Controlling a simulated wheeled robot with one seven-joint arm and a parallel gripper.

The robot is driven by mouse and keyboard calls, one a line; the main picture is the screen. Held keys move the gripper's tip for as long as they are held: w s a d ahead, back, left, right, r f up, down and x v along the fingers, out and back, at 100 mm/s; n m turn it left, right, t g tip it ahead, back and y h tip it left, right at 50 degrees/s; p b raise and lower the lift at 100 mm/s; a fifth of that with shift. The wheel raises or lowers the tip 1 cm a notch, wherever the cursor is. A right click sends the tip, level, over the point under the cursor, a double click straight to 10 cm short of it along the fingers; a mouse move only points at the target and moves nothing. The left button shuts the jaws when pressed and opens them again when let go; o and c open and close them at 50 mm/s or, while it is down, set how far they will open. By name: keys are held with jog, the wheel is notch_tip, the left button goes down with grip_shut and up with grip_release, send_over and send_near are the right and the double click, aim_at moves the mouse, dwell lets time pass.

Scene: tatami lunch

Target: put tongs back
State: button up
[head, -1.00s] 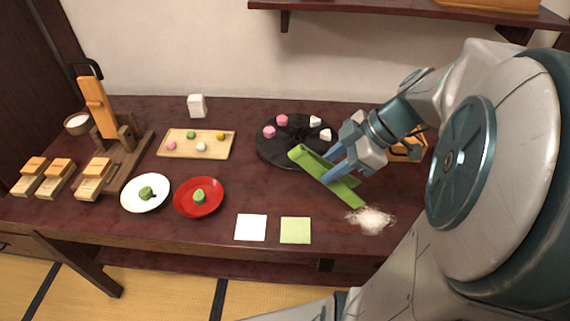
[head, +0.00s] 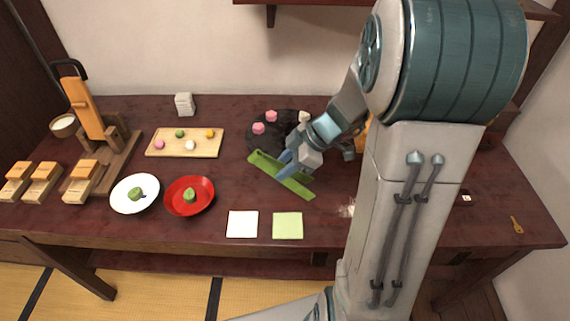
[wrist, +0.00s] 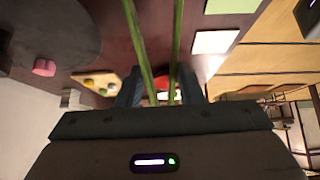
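The green tongs (head: 297,187) are gripped by my gripper (head: 284,172) in the head view, in front of the dark round plate (head: 257,147). In the wrist view the tongs show as two long green arms (wrist: 142,50), apart at the top and running down between my fingers (wrist: 160,92). My gripper is shut on them. They look to be over the table (head: 330,215); their exact height is hard to tell.
Near the tongs are a white square (head: 242,224), a light green square (head: 287,226) and a red plate (head: 189,197). A sweets board (head: 185,150) lies further left. My arm hides much of the table's right side, including most of a white powder pile (head: 347,210).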

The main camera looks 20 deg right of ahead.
jog(key=shift+f+b, duration=0.25)
jog(key=shift+b, duration=0.25)
jog(key=o, duration=0.5)
jog(key=p+v, duration=0.2)
jog(key=v, duration=1)
jog(key=shift+s+a+f+m+h, duration=0.35)
jog(key=shift+s+a+m+h, duration=0.8)
jog(key=shift+s+m, duration=1.05)
jog(key=shift+s+a+f+m+h, duration=0.3)
jog(key=shift+s+a+m+h, duration=1.15)
jog(key=shift+m, duration=1.3)
jog(key=shift+s+a+f+m+h, duration=0.35)
jog(key=shift+s+a+m+h, duration=0.5)
jog(key=shift+s+m, duration=1.5)
